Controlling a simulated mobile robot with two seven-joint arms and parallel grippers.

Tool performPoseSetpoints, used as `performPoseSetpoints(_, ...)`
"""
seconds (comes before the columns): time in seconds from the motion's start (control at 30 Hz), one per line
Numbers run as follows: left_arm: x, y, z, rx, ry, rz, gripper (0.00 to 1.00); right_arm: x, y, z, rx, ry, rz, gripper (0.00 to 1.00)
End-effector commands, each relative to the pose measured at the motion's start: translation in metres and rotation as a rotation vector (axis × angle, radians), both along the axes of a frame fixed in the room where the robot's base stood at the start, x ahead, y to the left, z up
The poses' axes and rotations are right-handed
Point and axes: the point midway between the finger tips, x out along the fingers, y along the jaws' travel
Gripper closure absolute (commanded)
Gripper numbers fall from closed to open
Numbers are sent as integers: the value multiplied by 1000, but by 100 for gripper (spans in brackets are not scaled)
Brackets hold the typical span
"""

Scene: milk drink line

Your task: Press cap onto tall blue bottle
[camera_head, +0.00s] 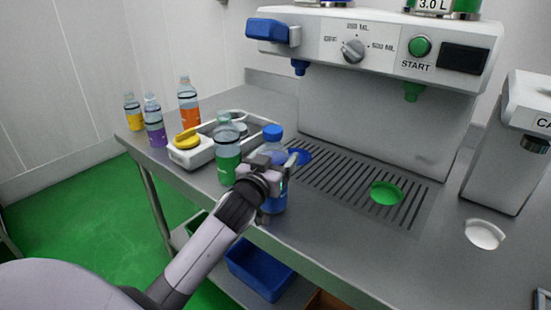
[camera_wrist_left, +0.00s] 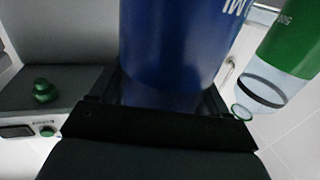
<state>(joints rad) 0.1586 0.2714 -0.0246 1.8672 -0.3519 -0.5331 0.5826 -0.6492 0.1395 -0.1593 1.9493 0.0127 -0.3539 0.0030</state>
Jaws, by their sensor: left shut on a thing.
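The tall blue bottle (camera_head: 275,202) stands upright near the front edge of the counter, partly hidden by my left gripper. A blue cap (camera_head: 273,132) sits on its top; I cannot tell whether it is fully pressed down. My left gripper (camera_head: 272,178) is shut around the bottle's body from the front. In the left wrist view the blue label of the bottle (camera_wrist_left: 178,45) fills the space between the fingers (camera_wrist_left: 165,105); the cap is not visible there. My right gripper is in neither view.
A green-labelled bottle (camera_head: 228,166) stands close at the left. A grey tray (camera_head: 190,157) with a yellow-topped item (camera_head: 186,139) lies behind it, near purple (camera_head: 155,135), orange (camera_head: 189,117) and yellow (camera_head: 133,113) bottles. The filling machine (camera_head: 375,125) stands behind the drip grate (camera_head: 345,182). The counter's front right is clear.

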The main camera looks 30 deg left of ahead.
Motion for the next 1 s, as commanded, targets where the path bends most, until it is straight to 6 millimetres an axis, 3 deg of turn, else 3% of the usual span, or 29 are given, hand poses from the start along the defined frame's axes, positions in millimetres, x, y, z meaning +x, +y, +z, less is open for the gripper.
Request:
performPoseSetpoints(0.07,0,0,-1,0,-6,-1,79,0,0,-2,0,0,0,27)
performPoseSetpoints(0.1,0,0,-3,-1,0,0,18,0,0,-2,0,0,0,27)
performPoseSetpoints(0.17,0,0,-2,0,0,0,0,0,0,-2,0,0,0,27)
performPoseSetpoints(0.57,-7,-2,0,-1,1,-1,0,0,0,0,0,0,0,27)
performPoseSetpoints(1.0,-77,-16,-1,-1,2,-1,0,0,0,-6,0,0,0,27)
